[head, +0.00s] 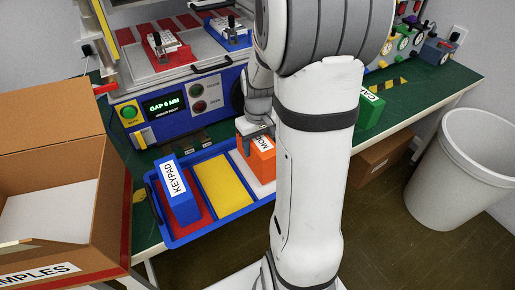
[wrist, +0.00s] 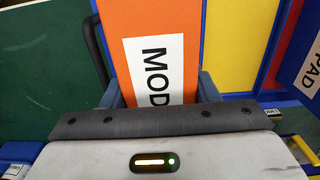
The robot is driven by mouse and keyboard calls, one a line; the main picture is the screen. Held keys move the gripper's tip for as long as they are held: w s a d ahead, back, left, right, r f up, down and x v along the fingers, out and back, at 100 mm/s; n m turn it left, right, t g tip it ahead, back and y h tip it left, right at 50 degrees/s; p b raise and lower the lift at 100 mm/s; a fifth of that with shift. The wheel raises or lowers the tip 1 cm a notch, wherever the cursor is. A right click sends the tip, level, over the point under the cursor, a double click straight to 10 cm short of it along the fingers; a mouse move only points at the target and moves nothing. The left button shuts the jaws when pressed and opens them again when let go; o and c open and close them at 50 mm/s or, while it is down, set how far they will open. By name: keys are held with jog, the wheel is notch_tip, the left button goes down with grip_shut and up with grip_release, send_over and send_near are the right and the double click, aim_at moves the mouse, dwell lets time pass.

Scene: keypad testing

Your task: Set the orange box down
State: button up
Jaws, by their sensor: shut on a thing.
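The orange box (head: 259,160) has a white label that begins "MOD". It stands in the right compartment of the blue tray (head: 206,235), at that compartment's back end, with part of it hidden behind my arm. My gripper (head: 252,133) is shut on the box from above. In the wrist view the orange box (wrist: 150,22) lies between the two fingers of my gripper (wrist: 158,90), its label facing the camera. I cannot tell whether the box's bottom touches the tray floor.
A blue box labelled KEYPAD (head: 178,192) stands in the tray's red left compartment. The yellow middle compartment (head: 222,183) is empty. A test machine (head: 170,110) stands behind the tray. An open cardboard box (head: 115,205) is at left, and a green box (head: 370,110) at right.

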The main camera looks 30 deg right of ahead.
jog(key=shift+f, duration=0.95)
jog(key=shift+f, duration=0.1)
jog(key=o, duration=1.1)
